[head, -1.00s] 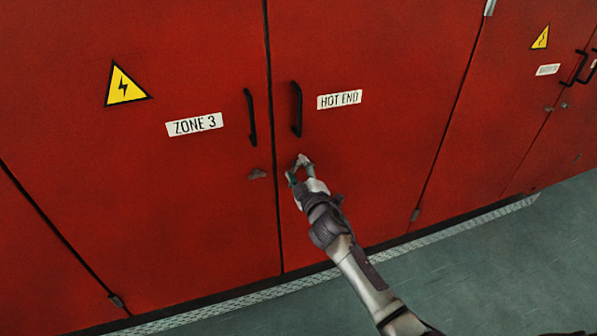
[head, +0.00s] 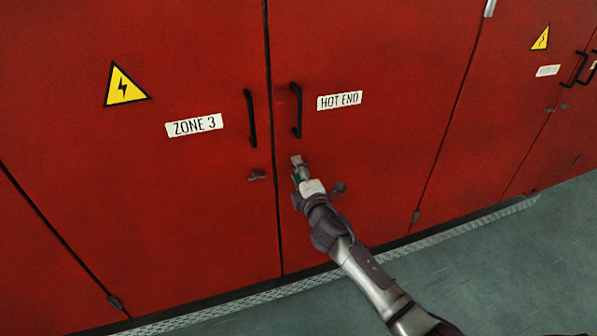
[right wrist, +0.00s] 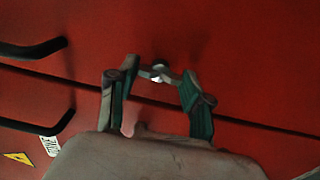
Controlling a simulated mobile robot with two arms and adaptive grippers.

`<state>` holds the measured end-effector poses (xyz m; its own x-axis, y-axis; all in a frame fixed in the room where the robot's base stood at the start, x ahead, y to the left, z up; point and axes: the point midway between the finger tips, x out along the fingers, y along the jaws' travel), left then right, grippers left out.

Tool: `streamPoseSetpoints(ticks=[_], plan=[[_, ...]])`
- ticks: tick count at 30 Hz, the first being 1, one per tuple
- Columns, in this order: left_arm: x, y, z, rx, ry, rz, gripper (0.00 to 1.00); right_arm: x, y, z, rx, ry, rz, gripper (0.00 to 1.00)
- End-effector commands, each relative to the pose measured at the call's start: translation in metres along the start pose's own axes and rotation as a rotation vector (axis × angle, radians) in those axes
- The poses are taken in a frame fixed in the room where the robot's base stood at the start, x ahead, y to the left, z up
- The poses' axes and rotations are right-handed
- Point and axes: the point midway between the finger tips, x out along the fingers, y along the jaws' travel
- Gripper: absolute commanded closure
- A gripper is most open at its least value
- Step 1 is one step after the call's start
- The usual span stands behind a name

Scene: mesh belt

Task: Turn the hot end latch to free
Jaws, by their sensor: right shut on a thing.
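The red hot end door (head: 385,70) carries a HOT END label (head: 339,100) and a black bar handle (head: 296,110). My right gripper (head: 297,167) is at the door just below that handle, shut on the hot end latch. In the head view the gripper hides the latch, so its angle cannot be told. In the right wrist view the two fingers of my right gripper (right wrist: 157,78) reach to the door, with a small bright metal part of the latch (right wrist: 158,76) between their tips. My left gripper is not in view.
Left of the seam is the ZONE 3 door (head: 190,200) with its own handle (head: 250,118) and latch (head: 257,175). More red doors with black handles (head: 580,66) stand at the right. The grey-green floor (head: 480,270) in front is clear.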

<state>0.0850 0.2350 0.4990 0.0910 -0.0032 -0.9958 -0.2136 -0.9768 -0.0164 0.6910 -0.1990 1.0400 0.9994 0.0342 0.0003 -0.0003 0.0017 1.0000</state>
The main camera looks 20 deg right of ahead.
Motion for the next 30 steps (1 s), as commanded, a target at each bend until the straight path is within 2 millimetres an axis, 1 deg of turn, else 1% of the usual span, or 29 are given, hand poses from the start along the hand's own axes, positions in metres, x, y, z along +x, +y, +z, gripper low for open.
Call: streamPoseSetpoints(ticks=[14, 15, 19, 27, 30], plan=[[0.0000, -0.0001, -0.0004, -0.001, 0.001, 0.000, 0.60, -0.0001, -0.0010, 0.0000, -0.017, 0.000, -0.001, 0.85], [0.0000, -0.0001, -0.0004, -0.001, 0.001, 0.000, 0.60, -0.0001, -0.0010, 0.0000, -0.017, 0.000, -0.001, 0.47], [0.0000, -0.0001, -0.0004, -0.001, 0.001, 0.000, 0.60, -0.0001, -0.0008, 0.0000, -0.016, 0.000, -0.001, 0.25], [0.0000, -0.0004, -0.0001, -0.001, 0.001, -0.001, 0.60, -0.0002, -0.0004, 0.0001, -0.014, 0.000, -0.001, 0.25], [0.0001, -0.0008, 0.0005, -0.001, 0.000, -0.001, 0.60, -0.0038, -0.0008, 0.0001, -0.014, 0.000, -0.001, 0.25]])
